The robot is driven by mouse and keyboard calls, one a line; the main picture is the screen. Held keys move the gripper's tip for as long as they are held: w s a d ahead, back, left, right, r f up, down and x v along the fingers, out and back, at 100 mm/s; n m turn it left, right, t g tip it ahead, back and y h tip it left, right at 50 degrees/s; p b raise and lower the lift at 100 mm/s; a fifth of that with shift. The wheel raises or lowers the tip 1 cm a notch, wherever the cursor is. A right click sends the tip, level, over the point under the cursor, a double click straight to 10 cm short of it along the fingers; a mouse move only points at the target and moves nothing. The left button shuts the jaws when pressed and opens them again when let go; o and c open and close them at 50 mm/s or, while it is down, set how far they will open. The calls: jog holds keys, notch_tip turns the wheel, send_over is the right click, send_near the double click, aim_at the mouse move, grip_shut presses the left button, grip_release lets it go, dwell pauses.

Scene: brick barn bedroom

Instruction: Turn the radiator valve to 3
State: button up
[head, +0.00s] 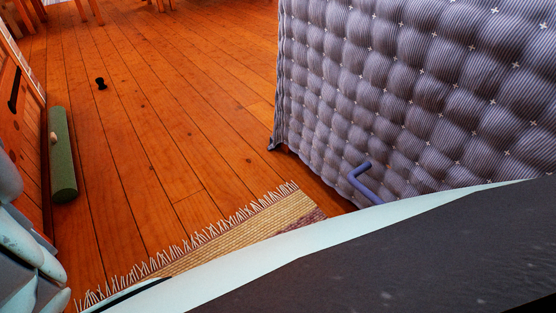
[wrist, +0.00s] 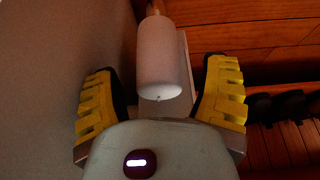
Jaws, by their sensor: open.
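In the wrist view a plain white cylinder, which looks like the radiator valve's head (wrist: 160,50), sits between the two yellow ribbed fingers of my gripper (wrist: 163,72). Its rounded end faces the camera, with a small dark speck near the lower rim. A gap shows on each side between the cylinder and the fingers, so the gripper is open around it and not closed on it. I see no numbers on the cylinder, so its setting cannot be read. Neither the valve nor my gripper can be made out in the head view.
In the wrist view a grey surface (wrist: 60,60) lies close on the left. In the head view a striped quilted pad (head: 420,90) stands at right, with a bent blue bar (head: 362,183) before it. A fringed rug (head: 240,232), green roll (head: 62,155) and small black object (head: 100,84) lie on open floorboards.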

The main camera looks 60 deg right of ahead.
jog(key=shift+w+a, duration=0.1)
jog(key=shift+c, duration=0.2)
jog(key=c, duration=1.2)
jog(key=shift+o, duration=0.2)
jog(key=shift+p, duration=0.3)
jog(key=shift+r+p, duration=0.1)
jog(key=shift+p, duration=0.3)
